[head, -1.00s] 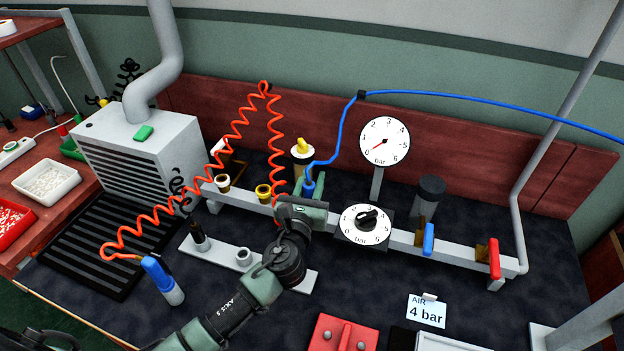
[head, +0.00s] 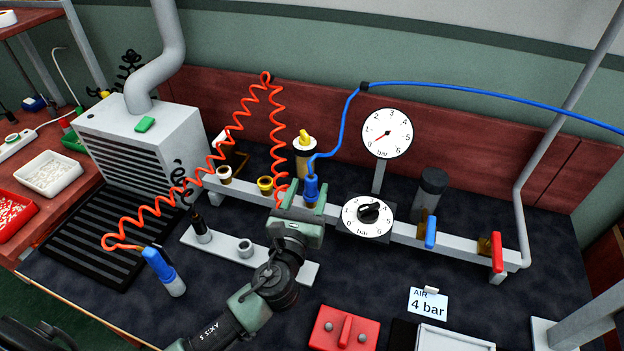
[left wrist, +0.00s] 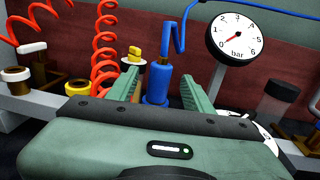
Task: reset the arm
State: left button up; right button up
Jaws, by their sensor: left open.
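My left gripper (head: 302,206) is open and empty, in front of the metal manifold bar (head: 400,234). A blue plug (head: 311,188) with a blue hose (head: 349,117) stands upright on the bar just beyond the fingers. In the left wrist view the two green fingers of the gripper (left wrist: 161,88) stand left and right of the plug (left wrist: 155,86), apart from it. The plug's lower end is hidden behind the gripper's body there. My right gripper is not in view.
A pressure gauge (head: 387,133) and a regulator dial (head: 367,217) stand right of the gripper. A coiled red hose (head: 277,125) hangs to the left, ending at a blue-and-white tool (head: 165,272). A red block (head: 344,330) lies in front.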

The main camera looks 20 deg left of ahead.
pick_arm(q)
jog(key=shift+s, duration=0.85)
